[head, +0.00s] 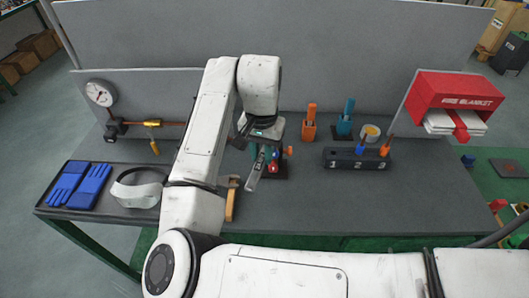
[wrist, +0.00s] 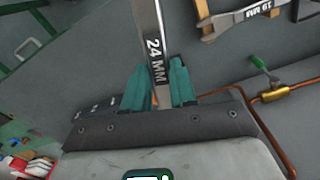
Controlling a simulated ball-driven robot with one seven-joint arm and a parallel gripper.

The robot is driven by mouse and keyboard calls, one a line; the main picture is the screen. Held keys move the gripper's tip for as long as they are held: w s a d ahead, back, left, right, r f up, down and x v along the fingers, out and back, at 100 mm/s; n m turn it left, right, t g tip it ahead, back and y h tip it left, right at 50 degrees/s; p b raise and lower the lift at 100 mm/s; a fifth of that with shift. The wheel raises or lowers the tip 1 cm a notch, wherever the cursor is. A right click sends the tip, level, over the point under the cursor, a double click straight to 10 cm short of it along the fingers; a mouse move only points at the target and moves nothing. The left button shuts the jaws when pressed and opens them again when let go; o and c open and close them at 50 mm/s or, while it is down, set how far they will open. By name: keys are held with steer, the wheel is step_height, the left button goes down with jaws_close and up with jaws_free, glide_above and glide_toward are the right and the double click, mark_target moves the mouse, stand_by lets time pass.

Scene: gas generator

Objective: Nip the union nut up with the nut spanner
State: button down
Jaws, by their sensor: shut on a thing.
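My gripper (wrist: 160,88) is shut on a flat steel spanner (wrist: 152,40) marked 24 MM, held between its teal fingers. In the head view the spanner (head: 257,170) hangs below my gripper (head: 262,138), slanting down over the bench. Its jaw end is out of the wrist view. A copper pipe with a brass fitting (wrist: 275,93) and a green-handled lever shows in the wrist view. In the head view a gauge (head: 100,93) and brass pipework (head: 147,123) stand at the back left, partly behind my arm. I cannot pick out the union nut for certain.
A wooden rest (head: 232,205) lies by my arm; a tray (head: 87,206) with blue gloves (head: 65,182) and a visor (head: 137,190) is at left. A red-and-blue fitting is behind the spanner. A numbered block (head: 357,161) and fire blanket box (head: 455,95) are right. The front right bench is clear.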

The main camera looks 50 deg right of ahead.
steer(key=shift+w+a+m+b, duration=0.3)
steer(key=shift+w+m, duration=0.55)
steer(key=shift+m, duration=0.05)
steer(key=shift+a, duration=0.1)
steer(key=shift+n, duration=0.4)
steer(key=shift+s+a, duration=0.25)
steer(key=shift+a, duration=0.6)
steer(key=shift+s+a, duration=0.2)
steer(key=shift+a, duration=0.65)
steer(key=shift+s+a, duration=0.25)
steer(key=shift+a, duration=0.6)
